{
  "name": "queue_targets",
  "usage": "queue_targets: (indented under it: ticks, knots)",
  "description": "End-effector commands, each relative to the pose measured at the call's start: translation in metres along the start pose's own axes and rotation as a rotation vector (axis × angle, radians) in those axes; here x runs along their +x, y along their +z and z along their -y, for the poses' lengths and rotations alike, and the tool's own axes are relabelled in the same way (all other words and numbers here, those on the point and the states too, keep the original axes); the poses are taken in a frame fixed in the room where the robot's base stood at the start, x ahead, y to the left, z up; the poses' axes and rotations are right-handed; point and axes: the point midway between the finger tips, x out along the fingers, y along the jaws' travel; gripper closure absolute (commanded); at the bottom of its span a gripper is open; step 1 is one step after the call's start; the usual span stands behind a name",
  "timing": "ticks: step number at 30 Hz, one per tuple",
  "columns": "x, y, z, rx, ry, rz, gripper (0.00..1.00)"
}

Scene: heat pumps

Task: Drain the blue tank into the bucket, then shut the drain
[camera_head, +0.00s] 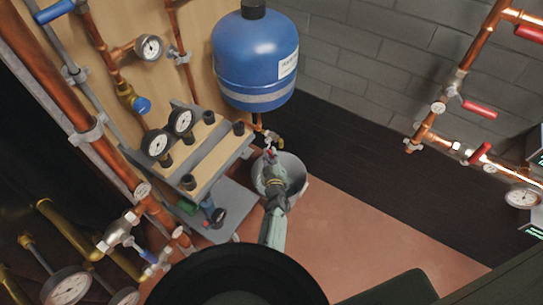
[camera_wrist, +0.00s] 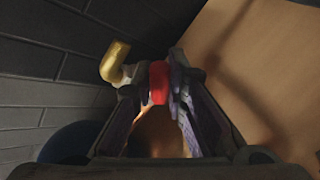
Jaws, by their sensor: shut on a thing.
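The blue tank (camera_head: 255,62) hangs on the wall panel in the head view, with a copper pipe below it. The drain valve (camera_head: 272,138) sits under that pipe, above the bucket. My gripper (camera_head: 270,158) reaches over the bucket to the valve. In the wrist view its fingers are shut on the red drain handle (camera_wrist: 158,82), beside the brass outlet (camera_wrist: 116,62). The grey bucket (camera_head: 295,192) stands on the floor under the valve, partly hidden by my arm. I cannot make out any water stream or the bucket's contents.
A small shelf rack (camera_head: 190,150) with gauges stands left of the bucket. Copper pipes with red-handled valves (camera_head: 480,108) run along the right. More pipes and gauges (camera_head: 70,285) crowd the lower left. The reddish floor (camera_head: 370,230) right of the bucket is clear.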

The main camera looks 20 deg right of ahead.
Motion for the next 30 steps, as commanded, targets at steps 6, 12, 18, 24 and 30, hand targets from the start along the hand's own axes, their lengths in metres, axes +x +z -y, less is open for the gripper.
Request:
queue_targets:
  ticks: [6,12,18,24,30]
  knots:
    - [0.000,0.000,0.000,0.000,0.000,0.001,0.80]
    - [0.000,0.000,0.000,0.000,0.000,0.001,0.67]
    - [0.000,0.000,0.000,0.000,0.000,0.001,0.66]
    - [0.000,-0.003,-0.003,-0.001,-0.001,0.000,0.66]
    - [-0.004,-0.025,-0.018,-0.003,0.001,-0.001,0.66]
